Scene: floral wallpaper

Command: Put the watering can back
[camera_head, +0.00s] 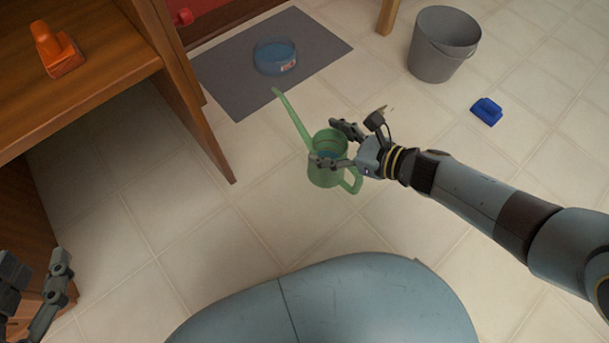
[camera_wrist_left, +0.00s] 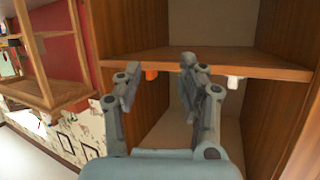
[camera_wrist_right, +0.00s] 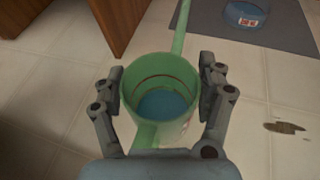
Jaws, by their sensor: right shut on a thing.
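A green watering can (camera_head: 326,176) with a long spout is held by my right gripper (camera_head: 335,148) above the tiled floor in the head view. The spout points up and left, toward the grey mat. In the right wrist view the can (camera_wrist_right: 160,85) sits between both fingers (camera_wrist_right: 160,88), and blue shows inside it. My left gripper (camera_head: 34,285) is at the lower left of the head view, partly cut off. In the left wrist view its fingers (camera_wrist_left: 163,85) are apart and empty, facing a wooden shelf (camera_wrist_left: 240,64).
A blue bowl (camera_head: 275,56) sits on the grey mat (camera_head: 225,85). A grey bucket (camera_head: 440,45) and a blue object (camera_head: 486,111) stand on the floor at right. An orange object (camera_head: 57,50) is on the wooden furniture (camera_head: 100,75) at left. A dark brown patch (camera_wrist_right: 285,127) shows on the floor.

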